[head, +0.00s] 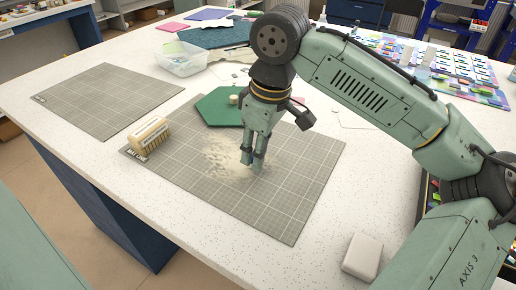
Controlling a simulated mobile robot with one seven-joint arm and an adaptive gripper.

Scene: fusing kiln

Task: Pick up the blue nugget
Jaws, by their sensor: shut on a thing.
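My gripper (253,160) points down over the pale, powdery patch (222,160) on the near grey gridded mat (290,215). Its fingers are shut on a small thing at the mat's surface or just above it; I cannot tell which. The fingers hide nearly all of this thing, so its colour and shape do not show clearly. No blue nugget stands out elsewhere on this mat.
A wooden brush (150,137) lies on the mat's left part. A green hexagonal board (218,108) with a small round piece lies behind my gripper. A clear bin (181,62) stands at the back. A white block (362,256) sits front right. Another grey mat (108,100) is bare.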

